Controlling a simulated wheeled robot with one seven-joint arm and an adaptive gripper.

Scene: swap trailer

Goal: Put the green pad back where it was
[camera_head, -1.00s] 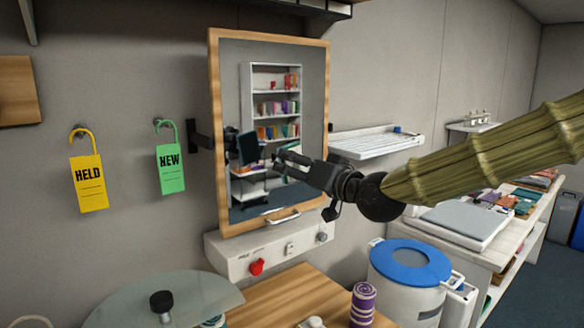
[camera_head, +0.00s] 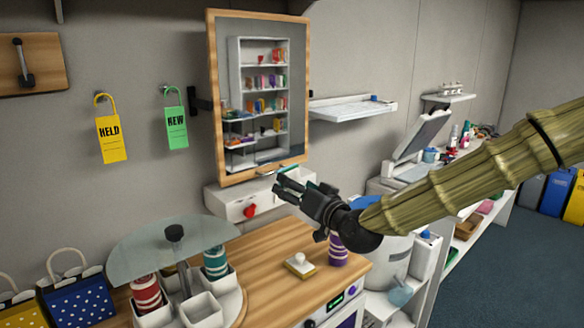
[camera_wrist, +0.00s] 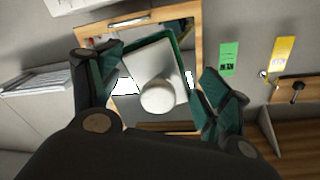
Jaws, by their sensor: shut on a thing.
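The green pad (camera_wrist: 182,50) is a white block with a round white knob and a green edge. In the wrist view it sits between the two fingers of my gripper (camera_wrist: 160,72), which is shut on it. In the head view my gripper (camera_head: 283,188) is in the air over the wooden counter, just below the mirror's lower edge. The pad itself is hard to make out there.
A wood-framed mirror (camera_head: 211,100) hangs behind my gripper. On the counter (camera_head: 268,285) are a similar white-knobbed, yellow-edged pad (camera_head: 300,265), a purple roll (camera_head: 338,251) and a glass-topped carousel (camera_head: 150,255). Yellow (camera_head: 111,138) and green (camera_head: 177,128) tags hang left.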

